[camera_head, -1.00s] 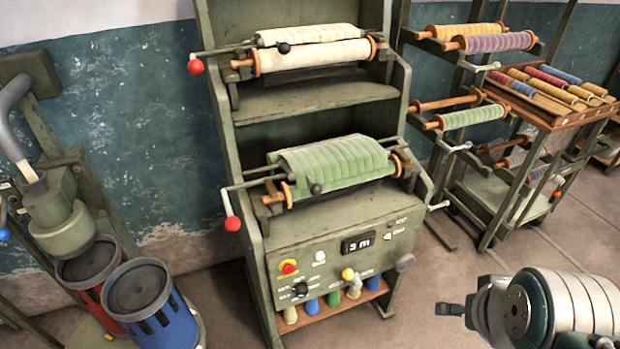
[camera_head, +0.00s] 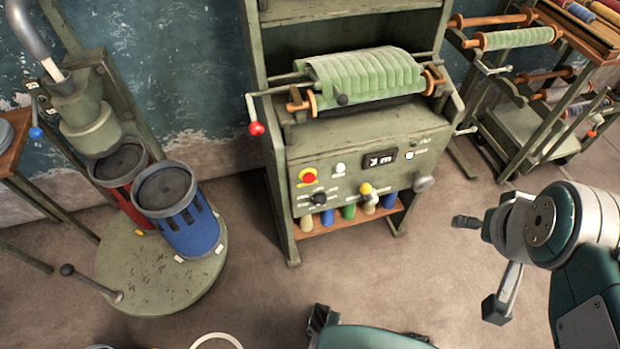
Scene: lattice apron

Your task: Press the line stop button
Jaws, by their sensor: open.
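A red round button on a yellow surround (camera_head: 308,175) sits at the left of the front panel of the green machine (camera_head: 375,148). It looks like a stop button, but its lettering is too small to read. A white button (camera_head: 339,169) is to its right, and a black knob (camera_head: 319,199) is below. My gripper (camera_head: 481,265) is at the right, in front of the machine and apart from the panel. Its two fingers are spread and hold nothing.
Red and blue bins (camera_head: 180,212) stand on a round base (camera_head: 155,270) at the left, with a lever (camera_head: 92,283) sticking out. A red-knobbed crank (camera_head: 256,128) juts from the machine. A rack (camera_head: 540,125) stands at right. Floor before the machine is largely clear.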

